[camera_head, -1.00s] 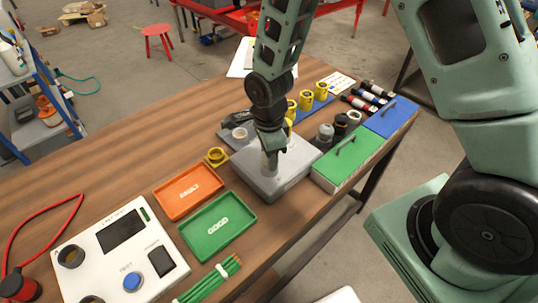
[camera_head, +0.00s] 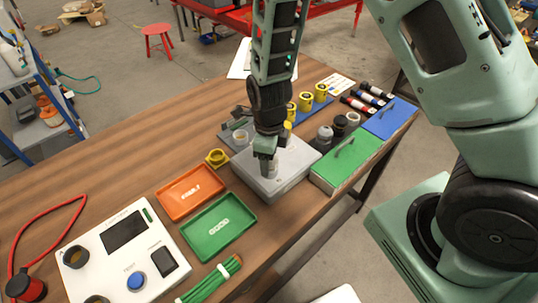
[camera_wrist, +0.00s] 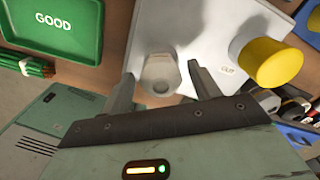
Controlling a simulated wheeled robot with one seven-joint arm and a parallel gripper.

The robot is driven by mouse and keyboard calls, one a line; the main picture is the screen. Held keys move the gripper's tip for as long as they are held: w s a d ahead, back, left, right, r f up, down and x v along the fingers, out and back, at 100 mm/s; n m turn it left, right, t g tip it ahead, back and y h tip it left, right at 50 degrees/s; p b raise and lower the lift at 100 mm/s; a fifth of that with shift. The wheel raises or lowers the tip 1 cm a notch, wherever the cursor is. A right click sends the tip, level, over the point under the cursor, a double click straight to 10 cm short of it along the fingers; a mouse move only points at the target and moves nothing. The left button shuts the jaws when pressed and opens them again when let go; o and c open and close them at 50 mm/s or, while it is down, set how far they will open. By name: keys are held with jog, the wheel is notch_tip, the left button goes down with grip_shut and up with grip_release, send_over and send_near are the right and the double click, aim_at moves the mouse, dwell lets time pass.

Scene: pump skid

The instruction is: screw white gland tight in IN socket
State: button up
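The white gland (camera_wrist: 160,72) stands on the pale grey box (camera_wrist: 180,20), its hexagonal part facing the wrist camera. The box also shows in the head view (camera_head: 300,157). My gripper (camera_wrist: 163,80) has one finger on each side of the gland, with a visible gap on both sides. In the head view my gripper (camera_head: 268,168) is low over the box top and mostly hides the gland. A yellow cylinder (camera_wrist: 272,62) stands beside the OUT label (camera_wrist: 228,70). No IN label is readable, and the gland's thread is hidden.
A green GOOD tray (camera_head: 245,228) and an orange tray (camera_head: 160,196) lie left of the box. Green and blue lidded bins (camera_head: 345,160) stand close on its right. Yellow cylinders (camera_head: 320,92) stand behind. The white test panel (camera_head: 100,265) is at front left.

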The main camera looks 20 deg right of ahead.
dwell(0.5)
jog(key=n, duration=0.4)
jog(key=shift+p, duration=0.3)
jog(key=n, duration=0.5)
jog(key=c, duration=1)
jog(key=shift+r+m+p, duration=0.15)
jog(key=shift+m+p, duration=0.65)
jog(key=shift+m, duration=0.4)
jog(key=shift+m+p, duration=0.35)
jog(key=shift+m, duration=0.65)
jog(key=shift+m+p, duration=0.55)
jog(key=shift+m, duration=0.35)
jog(key=m+p, duration=0.1)
jog(key=m, duration=0.1)
jog(key=shift+m, duration=0.4)
